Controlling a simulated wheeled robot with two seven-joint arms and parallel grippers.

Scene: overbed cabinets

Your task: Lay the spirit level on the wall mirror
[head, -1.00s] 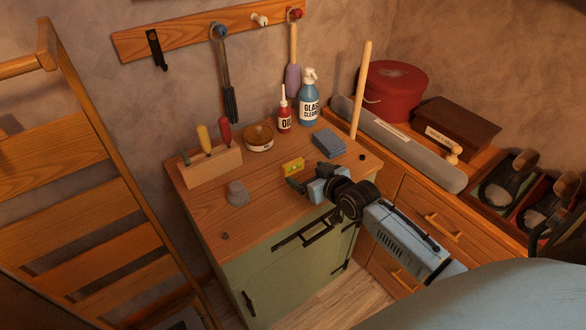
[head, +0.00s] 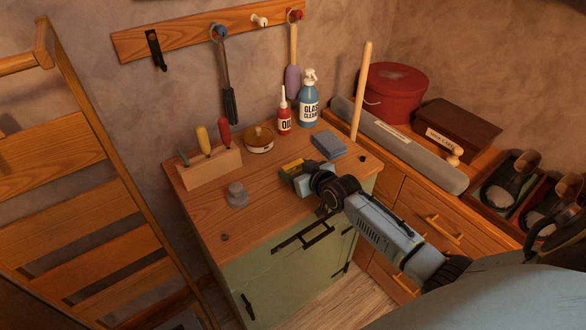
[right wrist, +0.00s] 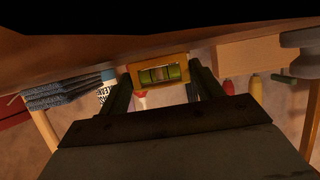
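The spirit level (head: 291,167) is a small yellow block with a green vial, lying on the wooden cabinet top. My right gripper (head: 290,176) is low over the cabinet top at the level and partly covers it in the head view. In the right wrist view, the level (right wrist: 158,73) shows between the two dark fingers (right wrist: 160,88), which are spread about its length apart. I cannot tell whether they touch it. No wall mirror can be made out in either view. My left gripper is not in view.
On the cabinet top (head: 215,212) are a grey knob-like weight (head: 237,195), a tool block (head: 210,170), a tin (head: 259,140), an oil bottle (head: 284,120), a glass cleaner bottle (head: 309,106) and blue cloths (head: 329,144). A wooden rod (head: 361,90) stands at the back right.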

